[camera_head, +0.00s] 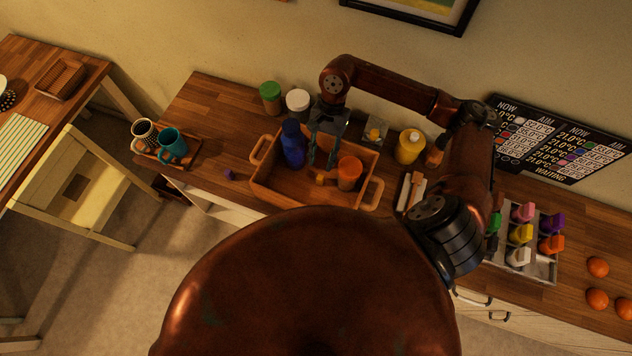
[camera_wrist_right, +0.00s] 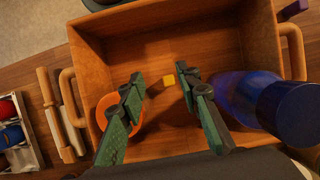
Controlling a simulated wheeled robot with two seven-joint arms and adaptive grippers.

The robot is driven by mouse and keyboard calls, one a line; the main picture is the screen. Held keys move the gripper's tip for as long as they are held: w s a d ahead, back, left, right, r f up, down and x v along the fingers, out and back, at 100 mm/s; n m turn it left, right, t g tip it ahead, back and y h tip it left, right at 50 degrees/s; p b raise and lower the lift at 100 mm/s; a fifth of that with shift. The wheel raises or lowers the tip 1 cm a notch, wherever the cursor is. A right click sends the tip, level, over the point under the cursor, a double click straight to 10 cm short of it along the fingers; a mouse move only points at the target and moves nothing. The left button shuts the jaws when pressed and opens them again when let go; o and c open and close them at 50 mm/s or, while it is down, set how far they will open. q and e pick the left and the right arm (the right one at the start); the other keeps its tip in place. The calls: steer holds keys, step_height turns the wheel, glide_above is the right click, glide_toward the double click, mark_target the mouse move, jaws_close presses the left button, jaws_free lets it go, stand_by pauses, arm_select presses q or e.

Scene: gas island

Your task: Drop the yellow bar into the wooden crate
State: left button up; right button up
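The wooden crate (camera_head: 287,197) stands on the counter, its two handles at the left and right ends. My right gripper (camera_head: 322,160) points down into the crate. A blue bottle (camera_head: 293,145) and an orange cup-like container (camera_head: 349,173) stand in the crate beside the fingers. My left gripper is out of view.
Green-lidded (camera_head: 270,97) and white-lidded (camera_head: 297,101) jars stand behind the crate. A yellow container (camera_head: 409,146) is to its right. A small purple block (camera_head: 230,175) and a tray with mugs (camera_head: 187,158) are left. A rack of coloured pieces (camera_head: 540,262) is far right.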

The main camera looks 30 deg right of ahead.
steer(key=shift+o, duration=0.4)
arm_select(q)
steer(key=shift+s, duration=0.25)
arm_select(e)
steer(key=v, duration=1.2)
